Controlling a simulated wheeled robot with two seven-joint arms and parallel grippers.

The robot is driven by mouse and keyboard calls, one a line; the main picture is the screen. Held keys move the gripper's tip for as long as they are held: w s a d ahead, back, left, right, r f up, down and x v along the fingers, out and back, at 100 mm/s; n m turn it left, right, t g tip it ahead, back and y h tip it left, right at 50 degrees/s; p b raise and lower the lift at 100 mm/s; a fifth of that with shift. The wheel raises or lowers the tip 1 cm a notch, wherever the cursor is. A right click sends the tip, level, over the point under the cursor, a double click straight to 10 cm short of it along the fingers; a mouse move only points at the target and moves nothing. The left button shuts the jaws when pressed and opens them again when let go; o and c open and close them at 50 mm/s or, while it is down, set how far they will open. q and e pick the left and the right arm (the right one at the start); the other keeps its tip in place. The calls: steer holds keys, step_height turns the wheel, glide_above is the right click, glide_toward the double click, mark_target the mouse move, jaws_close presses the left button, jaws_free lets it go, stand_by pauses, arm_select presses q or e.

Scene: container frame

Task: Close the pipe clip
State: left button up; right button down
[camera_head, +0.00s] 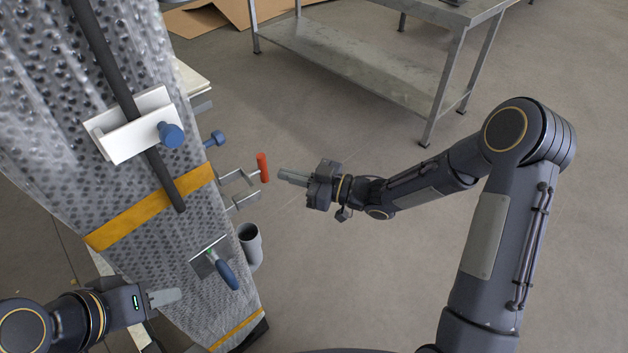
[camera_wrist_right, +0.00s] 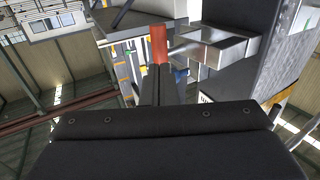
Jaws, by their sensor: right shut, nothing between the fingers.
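The pipe clip, as far as I can tell, is the grey metal bracket (camera_head: 232,180) with a red handle (camera_head: 263,167) on the right side of the textured panel. In the right wrist view the red handle (camera_wrist_right: 159,44) stands just beyond my fingertips, with the metal bracket (camera_wrist_right: 225,46) to its right. My right gripper (camera_head: 283,174) is shut and empty, pointing left at the handle. Whether it touches the handle is unclear. My left gripper (camera_head: 178,295) is low beside the panel, with nothing visible in it; its finger gap cannot be made out.
A white bracket (camera_head: 150,105) with a blue knob (camera_head: 171,135) sits over a dark rod on the panel. Below the clip are a grey pipe piece (camera_head: 250,245) and a blue-handled tool (camera_head: 226,273). A metal table (camera_head: 340,60) stands behind.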

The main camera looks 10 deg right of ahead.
mark_target(245, 177)
steer(key=shift+x, duration=1.35)
steer(key=shift+w+a+b, duration=0.55)
steer(key=shift+w+b, duration=0.05)
steer(key=shift+b, duration=0.15)
